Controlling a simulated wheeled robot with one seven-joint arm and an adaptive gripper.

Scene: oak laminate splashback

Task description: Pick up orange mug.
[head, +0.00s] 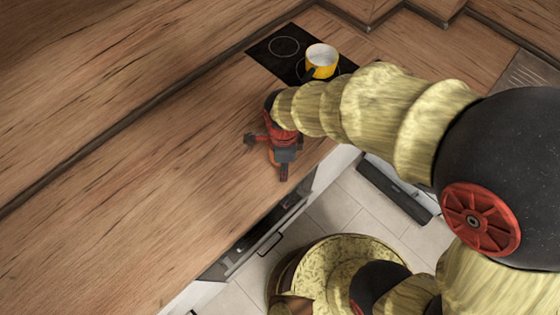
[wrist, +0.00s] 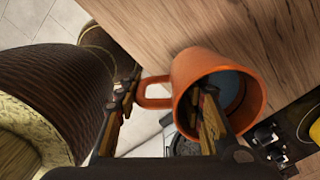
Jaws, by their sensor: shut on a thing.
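The orange mug (wrist: 190,68) is large in the wrist view, its open mouth facing the camera and its handle pointing left. My gripper (wrist: 167,88) is shut on it: one finger reaches inside the mouth, the other is outside by the handle. In the head view my gripper (head: 270,155) is over the worktop near its front edge. It mostly hides the mug there, with only a little orange showing. I cannot tell whether the mug touches the worktop.
A yellow pot or mug (head: 322,62), pale inside, stands on the black hob (head: 275,57) behind the gripper. The wooden worktop (head: 150,180) is clear to the left. An oven front (head: 265,235) and tiled floor lie below the front edge.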

